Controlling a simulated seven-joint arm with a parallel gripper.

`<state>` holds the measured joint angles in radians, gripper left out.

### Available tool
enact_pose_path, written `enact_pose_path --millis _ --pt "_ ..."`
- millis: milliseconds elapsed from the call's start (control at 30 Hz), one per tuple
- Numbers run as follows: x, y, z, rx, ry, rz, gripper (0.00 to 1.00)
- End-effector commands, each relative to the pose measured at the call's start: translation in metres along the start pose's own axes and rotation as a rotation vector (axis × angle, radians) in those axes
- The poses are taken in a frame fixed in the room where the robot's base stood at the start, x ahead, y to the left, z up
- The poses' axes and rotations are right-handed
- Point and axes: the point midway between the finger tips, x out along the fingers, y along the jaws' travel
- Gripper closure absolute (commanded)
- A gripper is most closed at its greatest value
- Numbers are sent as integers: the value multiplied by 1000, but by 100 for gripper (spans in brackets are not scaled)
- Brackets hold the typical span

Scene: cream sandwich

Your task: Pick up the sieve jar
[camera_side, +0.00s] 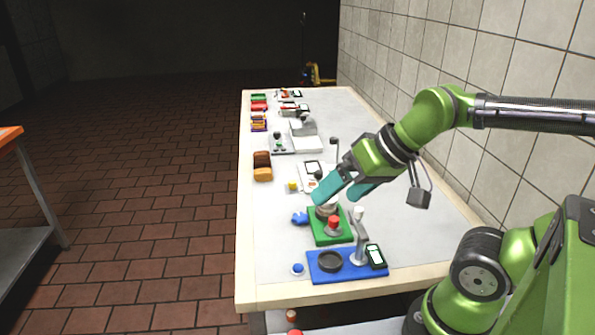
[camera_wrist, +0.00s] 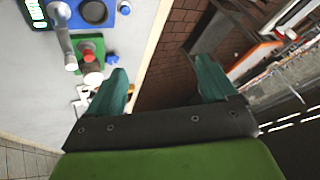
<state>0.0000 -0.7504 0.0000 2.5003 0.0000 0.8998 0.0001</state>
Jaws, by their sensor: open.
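My gripper (camera_side: 345,188) has two teal fingers spread apart with nothing between them; it also shows in the wrist view (camera_wrist: 161,85). In the side view it hangs above the table just behind the green board (camera_side: 317,236). A pale grey, jar-like object (camera_side: 327,208) stands at the back of that board, partly hidden by the fingers. It may be the sieve jar, but I cannot tell for sure. A red knob (camera_side: 333,221) is in front of it. In the wrist view the green board (camera_wrist: 99,44) and red knob (camera_wrist: 89,56) lie left of the fingers.
A blue board (camera_side: 318,275) with a dark ring (camera_side: 330,262), a pale post (camera_side: 358,240) and a display (camera_side: 375,256) is at the front. A small blue object (camera_side: 300,218) lies left of the green board. Bread-like brown blocks (camera_side: 262,173) stand farther back. A tiled wall is right.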

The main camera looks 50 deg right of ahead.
Motion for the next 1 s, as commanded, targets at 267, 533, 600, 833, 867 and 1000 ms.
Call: enact_pose_path --millis 267,533,600,833,867,1000 --pt "8 7 0 24 -26 24 15" --pt "41 44 -61 86 -162 168 15" --pt "51 60 -82 69 -215 208 15" --pt "84 126 -141 -46 -415 309 15" --pt "88 134 -147 -66 -440 316 15" --pt "96 163 -172 -180 -540 329 15"
